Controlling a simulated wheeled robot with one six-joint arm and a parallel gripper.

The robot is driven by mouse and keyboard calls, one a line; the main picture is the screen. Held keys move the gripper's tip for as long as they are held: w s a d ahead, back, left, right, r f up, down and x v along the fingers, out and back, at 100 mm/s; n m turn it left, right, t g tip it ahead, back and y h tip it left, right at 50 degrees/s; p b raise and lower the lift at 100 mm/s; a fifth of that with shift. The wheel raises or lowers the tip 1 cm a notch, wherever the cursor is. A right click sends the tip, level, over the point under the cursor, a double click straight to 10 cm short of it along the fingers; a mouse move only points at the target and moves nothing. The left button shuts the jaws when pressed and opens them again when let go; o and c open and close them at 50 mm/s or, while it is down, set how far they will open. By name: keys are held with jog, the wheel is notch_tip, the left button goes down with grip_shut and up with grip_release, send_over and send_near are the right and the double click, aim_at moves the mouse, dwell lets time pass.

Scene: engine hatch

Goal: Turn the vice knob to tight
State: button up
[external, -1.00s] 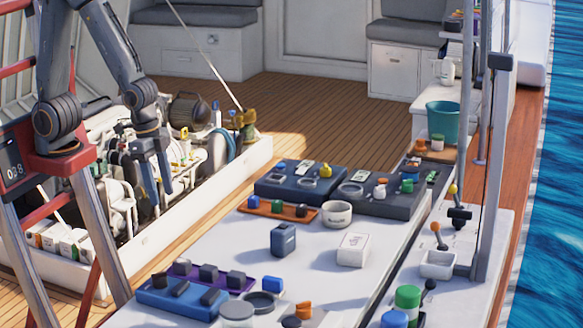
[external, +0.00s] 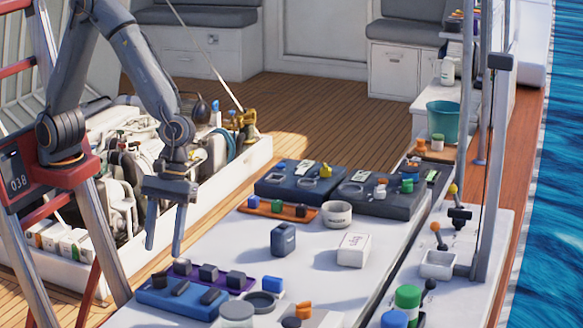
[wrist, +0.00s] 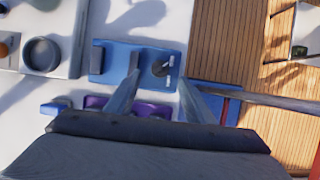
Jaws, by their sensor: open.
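A blue vice (external: 150,299) with dark jaws lies at the table's near left end in the external view. It also shows in the wrist view (wrist: 113,75). Its dark round knob (wrist: 160,68) sits at the right end of the blue base, with small white labels beside it that are too small to read. My gripper (external: 164,248) is open and empty, fingers pointing down, above and just behind the vice. In the wrist view my gripper's fingers (wrist: 158,88) reach toward the knob on either side, apart from it.
A purple tray (external: 240,283) with dark blocks lies directly behind the vice. A blue block (external: 273,284), a dark ring (external: 260,302) and a grey round container (external: 237,313) stand to its right. The open engine hatch (external: 225,183) is at the back left. The middle of the table is partly clear.

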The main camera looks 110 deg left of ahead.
aim_at(161, 275)
jog(key=shift+p+x, duration=0.5)
jog(key=shift+x, duration=2.95)
jog(key=shift+a, duration=0.1)
jog(key=c, duration=1)
